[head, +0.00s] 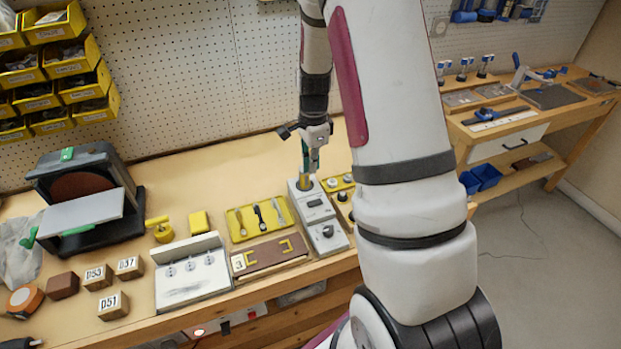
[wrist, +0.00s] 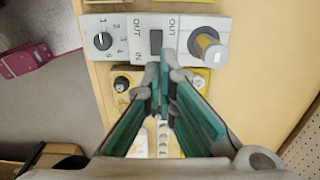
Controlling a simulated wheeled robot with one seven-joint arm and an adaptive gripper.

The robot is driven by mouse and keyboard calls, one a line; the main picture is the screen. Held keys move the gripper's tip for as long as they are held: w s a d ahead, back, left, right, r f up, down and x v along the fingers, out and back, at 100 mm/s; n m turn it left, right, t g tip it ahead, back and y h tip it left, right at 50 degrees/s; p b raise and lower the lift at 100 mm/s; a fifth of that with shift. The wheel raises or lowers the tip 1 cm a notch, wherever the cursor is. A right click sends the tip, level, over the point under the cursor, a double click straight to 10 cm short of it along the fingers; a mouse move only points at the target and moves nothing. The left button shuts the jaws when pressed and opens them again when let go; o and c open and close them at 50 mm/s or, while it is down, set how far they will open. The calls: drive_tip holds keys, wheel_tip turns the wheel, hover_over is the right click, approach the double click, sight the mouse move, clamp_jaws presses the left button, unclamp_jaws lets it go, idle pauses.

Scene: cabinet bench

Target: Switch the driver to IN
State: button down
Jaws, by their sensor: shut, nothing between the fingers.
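The driver unit (head: 318,218) is a pale grey box on the bench, below my gripper. Which way the switch is set is too small to tell. My gripper (head: 311,170) points down over the post end of the unit. In the wrist view its green-padded fingers (wrist: 165,78) are shut and empty, their tips just beside the switch.
A yellow tray of tools (head: 260,219) and a brown board with a yellow handle (head: 270,254) lie left of the unit. The pegboard wall (head: 180,75) is behind.

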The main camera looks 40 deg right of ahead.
drive_tip(key=shift+r, duration=0.95)
drive_tip(key=shift+w+b, duration=0.1)
drive_tip(key=shift+b, duration=0.2)
drive_tip(key=w+b, duration=0.1)
drive_tip(key=b, duration=0.5)
drive_tip(key=shift+d, duration=0.15)
drive_tip(key=shift+s+b, duration=0.15)
drive_tip(key=shift+b, duration=0.35)
drive_tip(key=shift+s+r+b, duration=0.2)
drive_tip(key=shift+s+b, duration=0.1)
drive_tip(key=shift+b, duration=0.25)
